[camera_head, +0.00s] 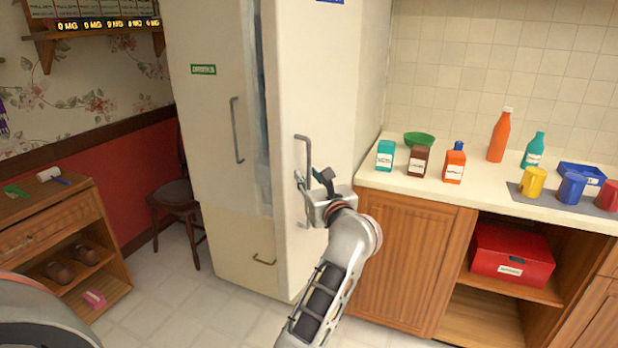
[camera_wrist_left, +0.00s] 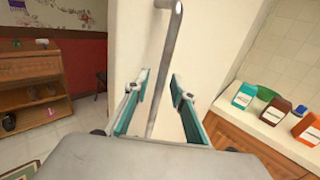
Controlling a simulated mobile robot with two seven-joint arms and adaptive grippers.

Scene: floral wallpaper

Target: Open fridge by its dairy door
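The fridge (camera_head: 325,70) is a tall cream cabinet in the head view. Its left door (camera_head: 205,120) has a green label reading DRINKS and a grey handle (camera_head: 237,130). Its right door (camera_head: 285,50) has a blue label (camera_head: 330,1) cut off by the top edge, so I cannot read it. A tall gap shows between the doors. The right door's grey bar handle (camera_head: 309,150) also shows in the left wrist view (camera_wrist_left: 166,70). My left gripper (camera_head: 316,184) is at this handle, with open fingers (camera_wrist_left: 162,88) on either side of the bar. My right gripper is out of view.
A counter (camera_head: 400,181) with bottles, boxes and cups stands close on the right, above a red box (camera_head: 510,255). A low wooden shelf (camera_head: 50,225) and a dark chair (camera_head: 173,195) are on the left. Tiled floor (camera_head: 170,300) is clear before the fridge.

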